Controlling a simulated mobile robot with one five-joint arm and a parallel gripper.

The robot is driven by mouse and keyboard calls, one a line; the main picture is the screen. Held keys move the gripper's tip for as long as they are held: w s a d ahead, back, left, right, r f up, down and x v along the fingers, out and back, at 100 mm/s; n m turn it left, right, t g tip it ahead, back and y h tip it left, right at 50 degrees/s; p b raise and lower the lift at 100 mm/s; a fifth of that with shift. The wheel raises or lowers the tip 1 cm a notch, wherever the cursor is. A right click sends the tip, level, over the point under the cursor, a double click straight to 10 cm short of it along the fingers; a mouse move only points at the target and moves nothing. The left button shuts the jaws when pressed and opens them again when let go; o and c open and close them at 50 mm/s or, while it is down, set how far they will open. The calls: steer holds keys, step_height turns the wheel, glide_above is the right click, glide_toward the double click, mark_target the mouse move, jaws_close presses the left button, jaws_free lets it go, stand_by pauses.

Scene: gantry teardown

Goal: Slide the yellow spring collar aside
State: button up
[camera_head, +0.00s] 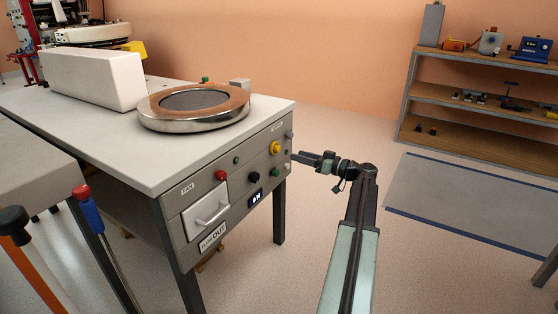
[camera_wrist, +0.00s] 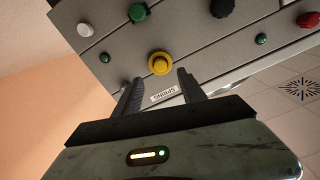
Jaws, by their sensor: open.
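The yellow spring collar (camera_head: 275,148) is a round ring around a yellow knob on the front panel of the white-topped bench. In the wrist view the collar (camera_wrist: 160,63) is just beyond and between my fingertips, above a small printed label (camera_wrist: 164,94). My gripper (camera_wrist: 158,82) is open and empty, with one finger on each side of the label. A gap shows between the fingers and the collar. In the head view my gripper (camera_head: 296,155) is seen from the side, close to the panel's right end.
The panel also holds a green knob (camera_wrist: 138,12), a black knob (camera_wrist: 222,7), a red button (camera_head: 221,176) and a drawer (camera_head: 206,211) with a handle. A round metal-rimmed plate (camera_head: 194,106) lies on the bench.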

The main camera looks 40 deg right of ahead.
mark_target(279, 150)
steer(key=x, duration=0.8)
steer(key=shift+r, duration=0.1)
jaws_close()
stand_by(1.3)
